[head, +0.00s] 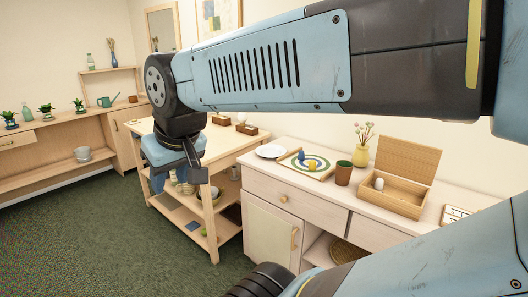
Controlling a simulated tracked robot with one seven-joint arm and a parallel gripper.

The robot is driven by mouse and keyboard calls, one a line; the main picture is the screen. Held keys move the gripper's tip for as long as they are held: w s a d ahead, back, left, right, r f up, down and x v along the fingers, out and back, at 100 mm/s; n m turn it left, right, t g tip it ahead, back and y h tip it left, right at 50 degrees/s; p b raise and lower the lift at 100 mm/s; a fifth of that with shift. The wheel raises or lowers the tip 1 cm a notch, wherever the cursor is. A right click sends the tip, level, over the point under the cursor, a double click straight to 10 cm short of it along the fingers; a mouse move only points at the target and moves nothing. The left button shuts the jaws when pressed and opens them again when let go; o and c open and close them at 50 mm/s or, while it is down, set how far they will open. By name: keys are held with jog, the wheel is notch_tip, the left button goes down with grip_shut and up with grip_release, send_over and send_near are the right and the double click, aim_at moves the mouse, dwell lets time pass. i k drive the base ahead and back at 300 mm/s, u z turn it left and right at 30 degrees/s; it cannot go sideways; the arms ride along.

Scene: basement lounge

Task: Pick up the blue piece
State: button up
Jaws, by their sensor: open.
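The blue piece (301,156) is a small upright piece on a square game board (284,161) with green and pale rings. The board lies on the light wooden sideboard (330,203). A yellow piece (312,165) stands close to the right of the blue one. My gripper (190,166) is open, with nothing visible between its dark fingers. It hangs in front of the wooden shelf table, well to the left of the board and apart from it. The fingertips are small and partly overlap in this view.
A white plate (271,151) lies left of the board. A brown cup (343,173), a yellow vase (360,155) with flowers and an open wooden box (398,196) holding a pale egg-shaped item stand right of it. The shelf table (226,142) adjoins the sideboard. Green carpet (85,230) is clear at left.

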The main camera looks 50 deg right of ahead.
aim_at(301, 156)
jog(key=z, duration=0.3)
jog(key=i, duration=1)
jog(key=z, duration=1.05)
jog(key=i, duration=0.6)
jog(key=z, duration=0.35)
jog(key=k, duration=0.9)
jog(key=z, duration=0.2)
jog(key=i, duration=0.9)
jog(key=u, duration=0.1)
